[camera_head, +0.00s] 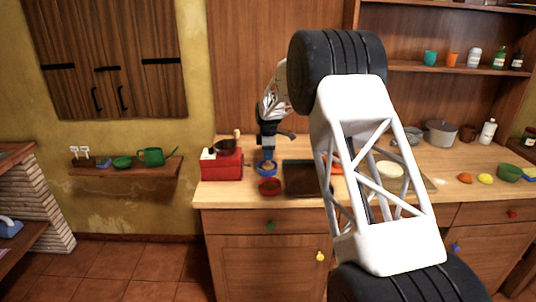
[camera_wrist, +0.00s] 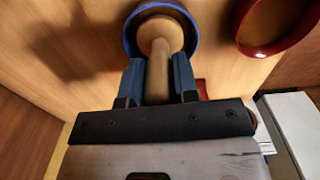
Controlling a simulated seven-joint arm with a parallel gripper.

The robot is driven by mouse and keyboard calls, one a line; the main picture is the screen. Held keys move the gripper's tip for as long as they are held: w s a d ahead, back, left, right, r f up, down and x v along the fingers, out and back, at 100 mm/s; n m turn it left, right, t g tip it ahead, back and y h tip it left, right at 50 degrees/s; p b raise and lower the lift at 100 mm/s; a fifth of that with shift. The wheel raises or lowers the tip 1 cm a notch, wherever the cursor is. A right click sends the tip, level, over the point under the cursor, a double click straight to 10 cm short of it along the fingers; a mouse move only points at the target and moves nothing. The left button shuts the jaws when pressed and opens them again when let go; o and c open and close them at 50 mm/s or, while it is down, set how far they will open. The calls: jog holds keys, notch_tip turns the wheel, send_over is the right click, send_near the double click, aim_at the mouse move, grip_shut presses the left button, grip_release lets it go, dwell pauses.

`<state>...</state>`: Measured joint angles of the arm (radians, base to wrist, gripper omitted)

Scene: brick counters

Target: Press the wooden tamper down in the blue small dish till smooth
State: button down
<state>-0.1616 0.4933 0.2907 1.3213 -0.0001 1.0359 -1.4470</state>
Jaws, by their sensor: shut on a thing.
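The blue small dish (camera_head: 266,168) stands on the wooden counter, left of the dark sink area. In the wrist view its blue rim (camera_wrist: 190,24) surrounds the wide round end of the wooden tamper (camera_wrist: 158,68). My gripper (camera_wrist: 158,78) is shut on the tamper's handle, one blue finger on each side. In the head view my gripper (camera_head: 267,150) is right above the dish and hides most of the tamper. The tamper's end is within the dish's outline; I cannot tell how hard it touches the contents, which are mostly hidden.
A red dish (camera_head: 269,187) stands close in front of the blue dish, and it also shows in the wrist view (camera_wrist: 262,52). A red box-shaped machine (camera_head: 221,165) with a dark pan stands to the left. The dark sink (camera_head: 302,178) lies to the right. My arm covers part of the counter.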

jog(key=shift+f, duration=0.15)
jog(key=shift+f, duration=0.75)
jog(key=shift+r, duration=0.15)
jog(key=shift+r, duration=0.9)
jog(key=shift+w+a, duration=0.2)
jog(key=shift+w, duration=0.05)
jog(key=shift+f, duration=0.15)
jog(key=shift+f, duration=0.9)
